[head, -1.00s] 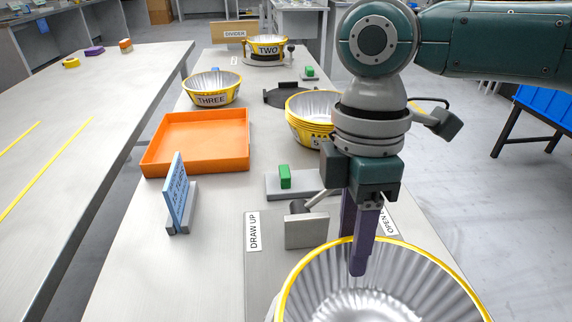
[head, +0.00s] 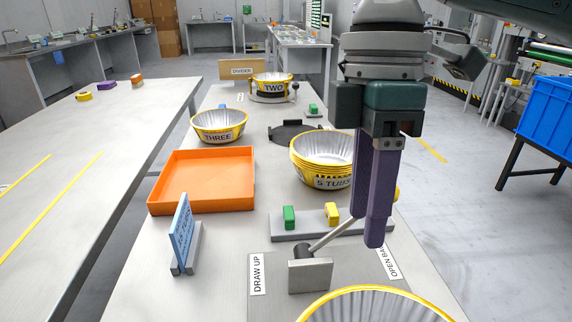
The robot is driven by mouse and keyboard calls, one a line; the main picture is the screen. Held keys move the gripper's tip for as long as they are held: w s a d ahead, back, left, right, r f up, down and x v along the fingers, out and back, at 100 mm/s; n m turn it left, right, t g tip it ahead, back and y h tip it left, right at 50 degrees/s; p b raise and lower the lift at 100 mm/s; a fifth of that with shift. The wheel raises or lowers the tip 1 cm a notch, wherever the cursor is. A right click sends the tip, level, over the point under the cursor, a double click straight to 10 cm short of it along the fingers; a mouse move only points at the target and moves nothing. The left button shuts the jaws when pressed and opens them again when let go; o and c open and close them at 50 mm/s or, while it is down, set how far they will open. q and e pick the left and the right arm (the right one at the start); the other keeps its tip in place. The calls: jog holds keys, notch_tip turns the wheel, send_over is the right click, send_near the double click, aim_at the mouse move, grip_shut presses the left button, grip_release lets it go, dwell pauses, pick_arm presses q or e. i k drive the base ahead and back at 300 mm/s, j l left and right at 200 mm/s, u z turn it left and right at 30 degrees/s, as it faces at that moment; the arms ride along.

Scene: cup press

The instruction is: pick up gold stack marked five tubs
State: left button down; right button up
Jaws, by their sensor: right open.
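The gold stack marked "5 TUBS" (head: 312,172) stands upright on the table, right of the orange tray; its right side is hidden behind my right gripper. My right gripper (head: 372,240) hangs pointing down with purple fingers, nearer to me than the stack and to its right. It is open and holds nothing that I can see. The far finger is partly hidden by the near one. My left gripper is not in view.
An orange tray (head: 203,206), a blue sign (head: 181,234) and a tub marked THREE (head: 218,137) are to the left. A tub marked TWO (head: 272,88) is at the back. A green block (head: 289,217), yellow block (head: 332,213) and metal lever (head: 310,275) are close in front. Another gold tub (head: 375,310) is at the bottom.

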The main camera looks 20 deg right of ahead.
aim_at(327, 161)
jog(key=z, duration=1.15)
